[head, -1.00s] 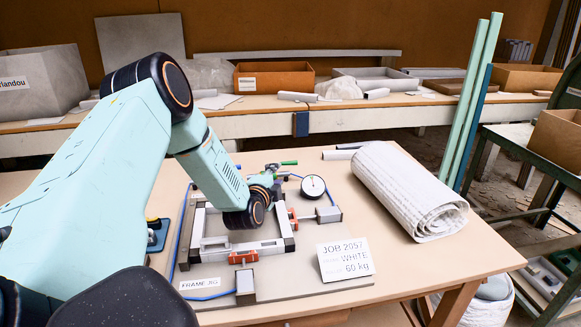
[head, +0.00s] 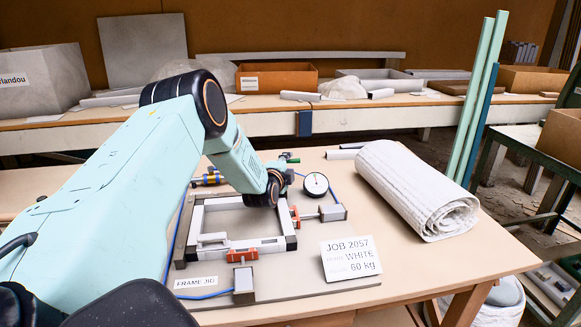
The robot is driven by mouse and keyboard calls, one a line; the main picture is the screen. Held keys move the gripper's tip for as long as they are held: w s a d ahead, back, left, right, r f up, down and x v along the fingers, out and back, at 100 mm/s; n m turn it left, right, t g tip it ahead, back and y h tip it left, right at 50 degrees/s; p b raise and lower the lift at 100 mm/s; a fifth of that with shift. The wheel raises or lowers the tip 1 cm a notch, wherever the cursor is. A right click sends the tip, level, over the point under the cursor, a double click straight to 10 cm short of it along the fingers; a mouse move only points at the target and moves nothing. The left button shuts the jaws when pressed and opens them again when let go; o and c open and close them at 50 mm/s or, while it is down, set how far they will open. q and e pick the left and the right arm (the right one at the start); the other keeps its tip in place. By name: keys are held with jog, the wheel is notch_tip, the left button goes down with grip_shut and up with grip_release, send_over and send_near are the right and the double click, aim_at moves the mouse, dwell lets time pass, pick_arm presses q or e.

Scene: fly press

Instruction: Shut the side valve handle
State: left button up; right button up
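A small green handle (head: 290,159) shows at the back of the jig, just beyond my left wrist; it looks like the side valve's lever. The valve body under it is mostly hidden, and I cannot tell the handle's exact angle. My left gripper (head: 287,177) is at the end of the arm from the left, over the back right of the jig, close to the handle on its near side. Its fingers are small and largely hidden behind the wrist, so I cannot see whether they touch the handle. My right gripper is out of view.
The frame jig (head: 280,285) holds a white frame (head: 212,250) with red clamps (head: 242,255). A round gauge (head: 316,184) and blue hose stand beside it. A job sign (head: 350,259) is in front, a white roll (head: 415,190) at right. A blue-and-yellow fitting (head: 208,179) lies behind.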

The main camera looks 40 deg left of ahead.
aim_at(291, 162)
pick_arm(q)
jog(key=shift+b+x, duration=0.55)
jog(key=shift+x, duration=1.15)
jog(key=shift+w+d+r, duration=0.1)
jog(key=shift+c, duration=0.4)
grip_shut()
